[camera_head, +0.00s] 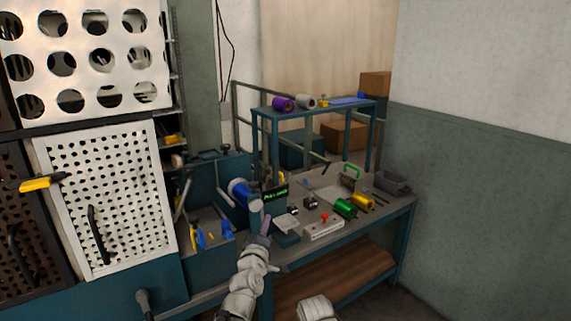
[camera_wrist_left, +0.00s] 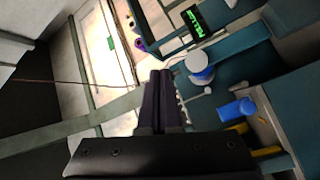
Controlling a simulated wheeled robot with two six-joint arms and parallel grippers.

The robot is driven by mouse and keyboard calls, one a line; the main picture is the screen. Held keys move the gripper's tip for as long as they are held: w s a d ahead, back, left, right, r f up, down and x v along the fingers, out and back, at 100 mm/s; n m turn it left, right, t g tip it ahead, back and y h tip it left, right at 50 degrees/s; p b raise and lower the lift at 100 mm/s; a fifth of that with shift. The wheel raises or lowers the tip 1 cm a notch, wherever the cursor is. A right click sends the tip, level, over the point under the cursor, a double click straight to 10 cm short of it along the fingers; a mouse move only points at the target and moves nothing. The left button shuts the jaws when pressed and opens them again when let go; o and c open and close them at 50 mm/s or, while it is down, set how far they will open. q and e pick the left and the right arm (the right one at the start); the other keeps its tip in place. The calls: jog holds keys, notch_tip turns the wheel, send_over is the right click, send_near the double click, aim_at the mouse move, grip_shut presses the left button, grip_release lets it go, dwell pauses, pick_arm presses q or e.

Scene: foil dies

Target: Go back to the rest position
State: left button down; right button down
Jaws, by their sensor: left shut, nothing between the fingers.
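My left gripper (camera_head: 266,225) is in front of the workbench's left part, just below the foil machine in the head view. Its dark fingers are closed together with nothing between them, as the left wrist view (camera_wrist_left: 162,77) shows. The foil machine carries a blue roll (camera_head: 239,193) and a green-lit display (camera_head: 276,194). In the left wrist view the display (camera_wrist_left: 194,22) and the blue-banded roll (camera_wrist_left: 200,66) lie beyond the fingers, apart from them. My right gripper is not in view; a pale link of mine shows at the bottom edge.
The workbench (camera_head: 385,221) holds a green roll (camera_head: 345,208), a gold roll (camera_head: 363,201), a white box with a red knob (camera_head: 324,228) and a grey bin (camera_head: 392,182). A perforated white cabinet door (camera_head: 110,200) stands at left. A rear table (camera_head: 350,107) holds purple and grey rolls.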

pick_arm(q)
jog(key=s+f+m+g+h, duration=0.1)
jog(key=s+f+m+g, duration=0.35)
jog(key=f, duration=0.35)
jog(key=s+f+m+g, duration=0.3)
jog(key=f+m+g, duration=0.15)
jog(key=f, duration=0.25)
jog(key=s+a+f+m+g+y, duration=0.1)
jog(key=s+a+f+g, duration=0.3)
jog(key=s, duration=0.3)
jog(key=s+a+f+m+g+y, duration=0.1)
jog(key=s+a+f+m+g, duration=0.2)
jog(key=s, duration=0.5)
jog(key=s+d+r+m+g+y+p, duration=0.2)
jog(key=s+d+r+g+p, duration=0.1)
jog(key=s+d+r+p, duration=0.3)
jog(key=d+r+p, duration=0.2)
jog(key=d+p, duration=0.1)
jog(key=d, duration=0.1)
jog(key=shift+s+d+r+m+p, duration=0.25)
jog(key=shift+s+m+p, duration=0.05)
